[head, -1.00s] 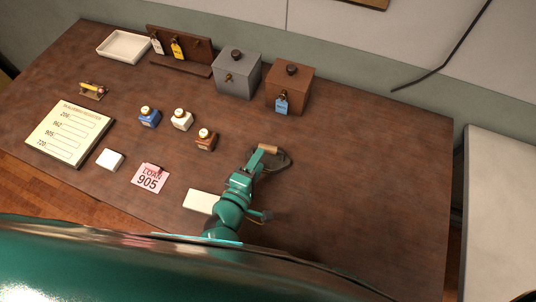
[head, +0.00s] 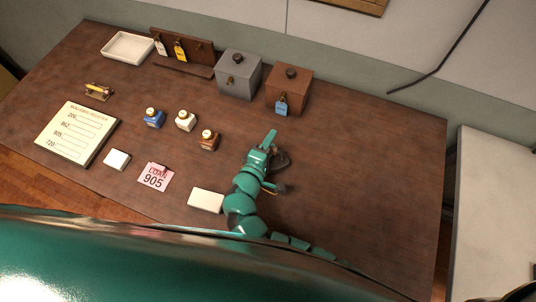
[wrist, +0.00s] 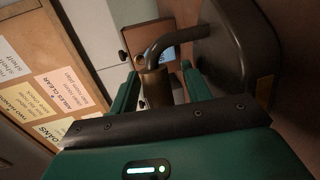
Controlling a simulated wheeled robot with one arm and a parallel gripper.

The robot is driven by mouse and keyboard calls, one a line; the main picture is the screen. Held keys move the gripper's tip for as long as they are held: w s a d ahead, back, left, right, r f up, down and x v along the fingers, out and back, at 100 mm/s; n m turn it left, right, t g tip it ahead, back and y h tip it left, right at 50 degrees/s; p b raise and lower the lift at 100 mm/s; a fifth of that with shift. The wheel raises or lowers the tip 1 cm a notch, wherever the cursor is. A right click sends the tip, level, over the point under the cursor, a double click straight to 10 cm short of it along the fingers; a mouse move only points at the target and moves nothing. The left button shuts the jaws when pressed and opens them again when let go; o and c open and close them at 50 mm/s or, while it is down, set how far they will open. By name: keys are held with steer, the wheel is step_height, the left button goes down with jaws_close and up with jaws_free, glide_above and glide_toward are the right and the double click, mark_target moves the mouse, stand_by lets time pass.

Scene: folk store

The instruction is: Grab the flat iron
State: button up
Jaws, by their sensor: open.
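The flat iron is a dark metal body (head: 282,159) with a light brown handle, on the table just right of my gripper (head: 268,143) in the head view. My gripper covers most of the iron there. In the wrist view the iron's dark body (wrist: 222,48) is at the upper right, and a curved metal arm runs from it to the round handle (wrist: 156,86). The handle lies between my two green fingers, which are apart on either side of it. I cannot tell whether either finger touches it.
A grey box (head: 238,76) and a brown box (head: 288,90) with a blue tag stand behind. Ink bottles (head: 185,121), a pink 905 ticket (head: 155,177) and a white block (head: 206,200) are to the left. The table's right side (head: 370,180) is clear.

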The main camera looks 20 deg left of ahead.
jaws_close()
stand_by(1.4)
